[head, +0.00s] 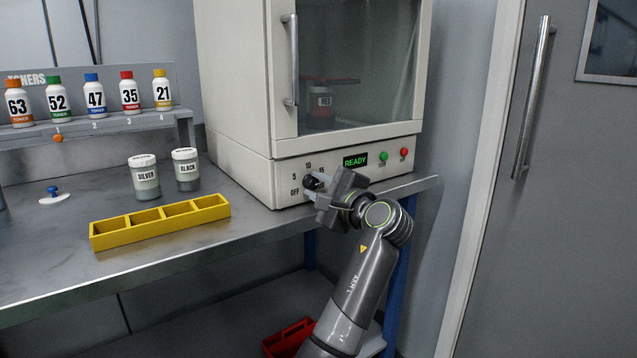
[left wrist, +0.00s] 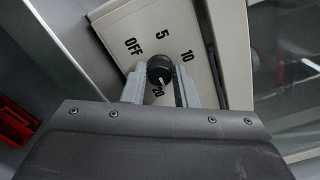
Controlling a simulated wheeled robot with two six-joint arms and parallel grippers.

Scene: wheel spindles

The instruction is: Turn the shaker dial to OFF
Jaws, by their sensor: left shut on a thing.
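The shaker (head: 240,100) is a pale cabinet with a glass door, standing at the back of the bench. Its black dial (head: 311,182) is low on the front panel, ringed by OFF, 5, 10 and further marks. In the left wrist view the dial (left wrist: 159,66) sits between my fingers, with OFF at upper left, 5 above, 10 at right and 20 below. My left gripper (head: 318,190) is shut on the dial, a finger on each side; it also shows in the left wrist view (left wrist: 160,84). I cannot tell where the dial points. My right gripper is out of view.
A green READY display (head: 355,160), a green button (head: 383,156) and a red button (head: 404,152) are right of the dial. A yellow tray (head: 160,221), SILVER jar (head: 145,178) and BLACK jar (head: 186,170) stand left. A red bin (head: 288,339) is below.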

